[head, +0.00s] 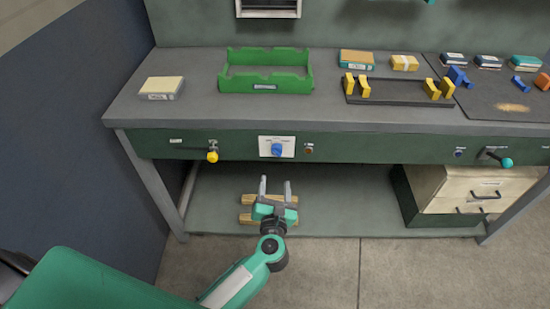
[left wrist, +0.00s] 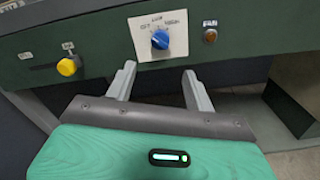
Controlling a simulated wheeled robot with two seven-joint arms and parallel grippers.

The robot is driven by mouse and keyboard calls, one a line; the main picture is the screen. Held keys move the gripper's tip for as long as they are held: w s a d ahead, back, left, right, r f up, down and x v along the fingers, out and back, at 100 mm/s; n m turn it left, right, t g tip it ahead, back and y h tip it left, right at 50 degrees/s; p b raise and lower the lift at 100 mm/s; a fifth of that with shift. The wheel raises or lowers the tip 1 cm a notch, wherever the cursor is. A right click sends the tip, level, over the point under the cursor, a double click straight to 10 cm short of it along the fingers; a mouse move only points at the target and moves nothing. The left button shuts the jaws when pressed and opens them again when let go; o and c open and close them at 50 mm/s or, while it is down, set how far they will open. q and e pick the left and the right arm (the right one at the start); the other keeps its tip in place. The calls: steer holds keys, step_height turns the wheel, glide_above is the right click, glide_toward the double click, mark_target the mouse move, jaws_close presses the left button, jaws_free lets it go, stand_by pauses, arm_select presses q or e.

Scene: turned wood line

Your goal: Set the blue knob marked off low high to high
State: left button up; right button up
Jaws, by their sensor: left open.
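The blue knob (head: 277,150) sits on a white plate (head: 289,141) on the green front panel of the workbench. In the left wrist view the knob (left wrist: 160,39) is close, and the plate (left wrist: 147,52) has small marks above the knob, hard to read. The pointer's setting cannot be made out for sure. My left gripper (head: 275,186) is open and empty, below and in front of the knob, apart from it. In the left wrist view its two fingers (left wrist: 157,80) point toward the panel, with the knob above and between them. My right gripper is not in view.
A yellow knob (head: 212,156) is left of the plate and a small brown button (head: 308,148) right of it. A teal-ended handle (head: 506,162) is far right. The bench top (head: 210,115) overhangs the panel. Wooden pieces (head: 249,218) lie on the lower shelf. Drawers (head: 460,190) stand at right.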

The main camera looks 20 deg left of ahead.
mark_target(277, 151)
arm_select(q)
steer(key=x, duration=1.2)
steer(key=shift+p, duration=0.3)
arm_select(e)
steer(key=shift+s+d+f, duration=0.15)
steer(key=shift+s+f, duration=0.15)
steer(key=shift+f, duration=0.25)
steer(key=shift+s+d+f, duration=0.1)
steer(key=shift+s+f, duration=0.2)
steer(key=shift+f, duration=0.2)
arm_select(q)
steer(key=c, duration=1)
